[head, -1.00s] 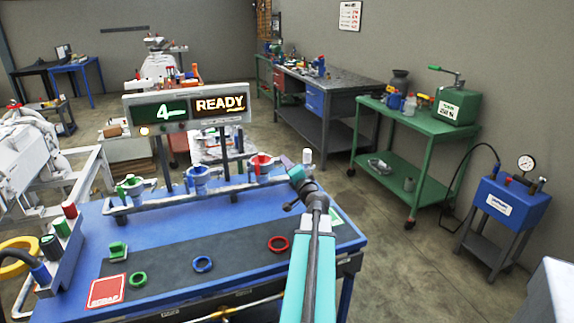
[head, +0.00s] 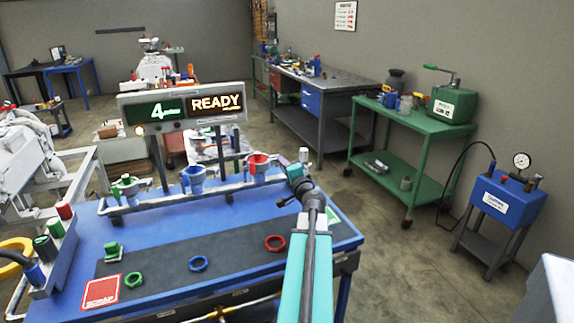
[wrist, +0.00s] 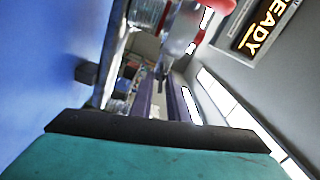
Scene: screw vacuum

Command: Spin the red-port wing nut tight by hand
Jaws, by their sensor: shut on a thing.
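The red port (head: 258,167) is the right-hand port on the grey rail at the back of the blue bench, with red wing-like parts on top. My gripper (head: 285,164) is just right of it at the end of my teal arm. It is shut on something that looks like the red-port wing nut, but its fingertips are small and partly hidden. In the wrist view, a red part (wrist: 222,5) and metal body show at the top, cut off by the edge. The exact grip is not clear there.
A blue port (head: 197,178) and a green port (head: 127,187) stand left on the same rail. Loose red (head: 275,243), blue (head: 198,263) and green (head: 133,279) rings lie on the dark mat. A display (head: 185,108) reading READY stands behind the rail.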

